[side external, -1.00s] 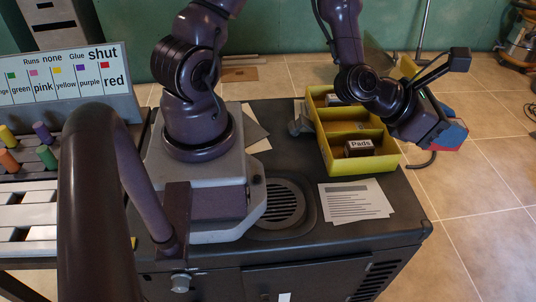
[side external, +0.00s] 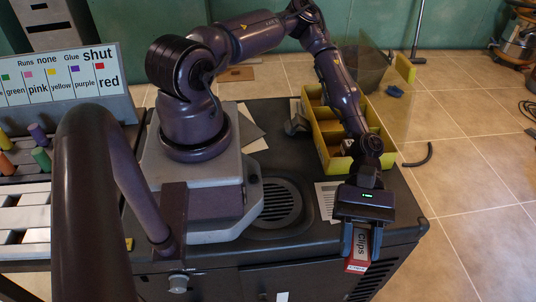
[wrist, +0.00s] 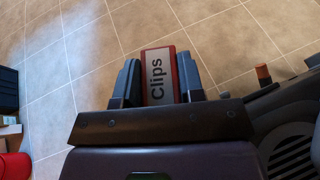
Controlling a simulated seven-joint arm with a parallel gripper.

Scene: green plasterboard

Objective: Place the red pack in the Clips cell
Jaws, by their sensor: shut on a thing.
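The red pack (side external: 358,262) has a white face lettered "Clips". My gripper (side external: 361,246) is shut on it, with one finger on each side, in front of the yellow bin (side external: 327,158) and near the cabinet's front edge. In the wrist view the pack (wrist: 158,75) sits between the two fingers with its lettering showing, and tiled floor shows beyond it. The yellow bin is divided into cells and stands behind my gripper. My forearm covers much of its right side and contents. I cannot read any cell label, so I cannot tell which is the Clips cell.
A white printed sheet (side external: 326,200) lies in front of the bin, partly hidden by my arm. A colour-label board (side external: 68,78) and coloured cylinders (side external: 38,134) are at the left. The cabinet's front edge lies close below my gripper. Open floor is at the right.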

